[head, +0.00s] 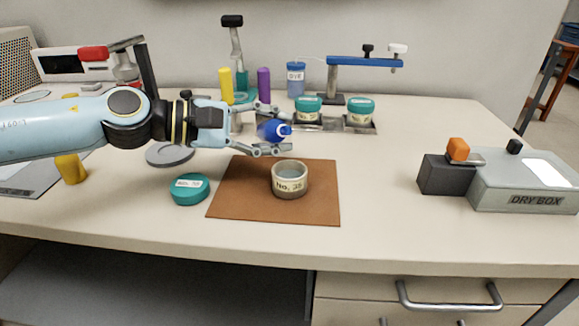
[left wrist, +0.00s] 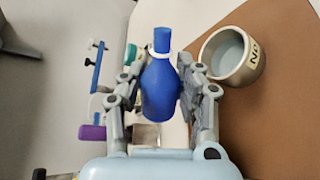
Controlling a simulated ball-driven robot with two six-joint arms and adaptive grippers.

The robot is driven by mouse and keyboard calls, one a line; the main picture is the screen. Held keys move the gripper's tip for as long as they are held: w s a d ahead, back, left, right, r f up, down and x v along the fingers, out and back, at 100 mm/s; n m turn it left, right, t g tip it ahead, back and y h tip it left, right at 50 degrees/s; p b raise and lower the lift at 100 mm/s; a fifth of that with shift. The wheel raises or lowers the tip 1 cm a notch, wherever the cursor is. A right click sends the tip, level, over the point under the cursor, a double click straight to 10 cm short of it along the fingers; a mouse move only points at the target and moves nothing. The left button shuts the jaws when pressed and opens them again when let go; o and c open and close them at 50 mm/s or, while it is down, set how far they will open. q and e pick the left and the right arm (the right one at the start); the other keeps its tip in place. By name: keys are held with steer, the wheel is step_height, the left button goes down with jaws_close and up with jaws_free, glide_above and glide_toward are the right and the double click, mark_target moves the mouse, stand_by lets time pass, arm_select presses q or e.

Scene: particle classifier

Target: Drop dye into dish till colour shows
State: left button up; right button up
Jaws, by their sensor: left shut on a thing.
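My left gripper (head: 268,131) is shut on a small blue bottle (head: 273,130) with a white collar. In the left wrist view the blue bottle (left wrist: 160,88) sits between both fingers. The dish (head: 290,180), a round cream cup labelled "No. 35", stands upright on a brown mat (head: 235,200). The bottle is above and slightly behind the dish, tilted, its tip apart from the rim. The dish (left wrist: 233,55) looks pale grey-blue inside, with no strong colour visible. A blue container labelled "DYE" (head: 296,80) stands at the back. My right gripper does not show.
A teal lid (head: 189,189) lies left of the mat. A grey dry box (head: 525,182) is at the right. The table between mat and dry box is clear.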

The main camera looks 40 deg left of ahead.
arm_select(q)
steer(key=shift+a+r+m+y+p, duration=0.1)
steer(key=shift+r+m+y+p, duration=0.35)
steer(key=shift+p, duration=0.55)
stand_by(1.2)
steer(key=shift+r+m+y+p, duration=0.25)
steer(key=shift+m+p, duration=0.5)
steer(key=shift+p, duration=0.1)
stand_by(1.6)
stand_by(0.6)
